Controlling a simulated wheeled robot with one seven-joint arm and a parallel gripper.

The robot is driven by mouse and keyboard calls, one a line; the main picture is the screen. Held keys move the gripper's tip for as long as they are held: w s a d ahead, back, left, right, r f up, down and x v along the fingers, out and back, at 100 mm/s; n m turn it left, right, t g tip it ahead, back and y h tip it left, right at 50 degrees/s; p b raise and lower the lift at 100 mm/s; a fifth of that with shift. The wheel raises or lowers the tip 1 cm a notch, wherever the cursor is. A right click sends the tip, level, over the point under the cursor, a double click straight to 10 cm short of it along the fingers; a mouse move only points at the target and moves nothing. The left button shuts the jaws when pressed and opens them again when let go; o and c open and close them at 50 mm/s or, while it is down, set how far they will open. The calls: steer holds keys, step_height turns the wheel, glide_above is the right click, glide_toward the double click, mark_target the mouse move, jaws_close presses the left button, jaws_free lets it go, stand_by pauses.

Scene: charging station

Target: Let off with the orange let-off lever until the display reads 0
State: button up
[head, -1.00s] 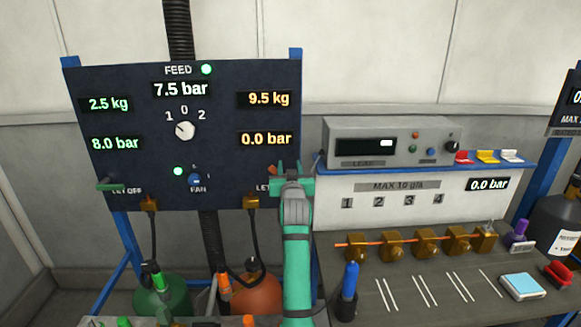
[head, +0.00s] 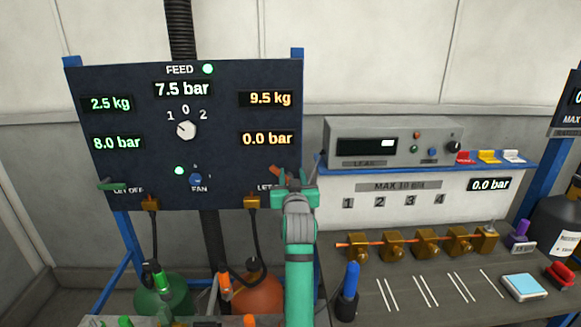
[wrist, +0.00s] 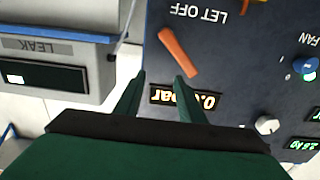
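The orange let-off lever (head: 276,172) is at the lower right of the dark panel (head: 225,170), partly hidden by my gripper (head: 295,186) in the head view. In the wrist view the orange lever (wrist: 178,52) sits tilted below the upside-down LET OFF label. My gripper (wrist: 161,80) is open and empty, its fingertips just short of the lever, with no clear contact. The orange-side display (head: 267,139) reads 0.0 bar. It also shows, partly covered by a finger, in the wrist view (wrist: 203,101).
The green lever (head: 112,186) is at the panel's left. The FEED display (head: 182,89) reads 7.5 bar; the selector knob (head: 186,130) is below it. The LEAK box (head: 385,142) stands close on the right, above a bench with brass fittings (head: 425,242).

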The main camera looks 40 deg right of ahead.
steer(key=shift+v, duration=3)
steer(key=v, duration=1)
steer(key=shift+s+a, duration=0.3)
steer(key=shift+f, duration=0.1)
